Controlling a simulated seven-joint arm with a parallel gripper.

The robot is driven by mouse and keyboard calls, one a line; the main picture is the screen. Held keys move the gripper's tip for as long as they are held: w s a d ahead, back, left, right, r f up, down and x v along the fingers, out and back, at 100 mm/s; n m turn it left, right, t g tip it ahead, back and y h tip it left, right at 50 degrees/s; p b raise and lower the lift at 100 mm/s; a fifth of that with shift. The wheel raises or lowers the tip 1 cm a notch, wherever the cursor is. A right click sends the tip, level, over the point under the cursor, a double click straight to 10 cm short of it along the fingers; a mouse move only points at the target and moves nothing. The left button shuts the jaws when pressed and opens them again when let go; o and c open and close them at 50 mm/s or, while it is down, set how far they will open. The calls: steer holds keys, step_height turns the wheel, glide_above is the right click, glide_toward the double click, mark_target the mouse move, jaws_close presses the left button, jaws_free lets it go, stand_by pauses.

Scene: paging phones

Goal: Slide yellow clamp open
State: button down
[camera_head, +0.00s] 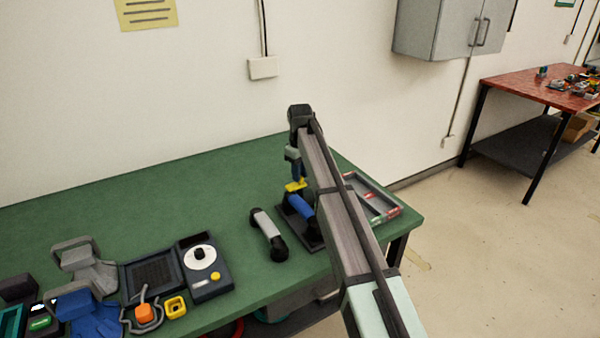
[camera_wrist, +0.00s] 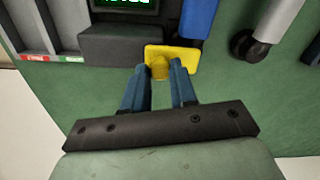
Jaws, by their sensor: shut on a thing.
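The yellow clamp (camera_wrist: 182,54) lies at the end of a dark base, beside a blue handset, in the wrist view. It also shows as a small yellow piece (camera_head: 296,186) under my arm in the head view. My gripper (camera_wrist: 160,70) has its two blue-grey fingers on the near edge of the clamp, shut on a raised part of it. The blue handset (camera_head: 300,204) rests on the dark phone base (camera_head: 314,240); my arm hides part of both. A dark screen with green characters (camera_wrist: 125,4) shows at the top of the wrist view.
A grey-and-black handset (camera_head: 267,234) lies left of the base. A tray (camera_head: 398,209) sits at the right table edge. A phone with a white dial (camera_head: 204,268), an orange piece (camera_head: 144,313) and blue parts fill the left. The green table (camera_head: 150,205) is clear behind.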

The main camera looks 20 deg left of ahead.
steer(key=shift+w+d, duration=1.9)
steer(key=shift+w, duration=0.1)
steer(key=c, duration=0.9)
jaws_free()
steer(key=shift+r, duration=0.1)
step_height(320, 180, up, 14)
steer(key=shift+f, duration=0.2)
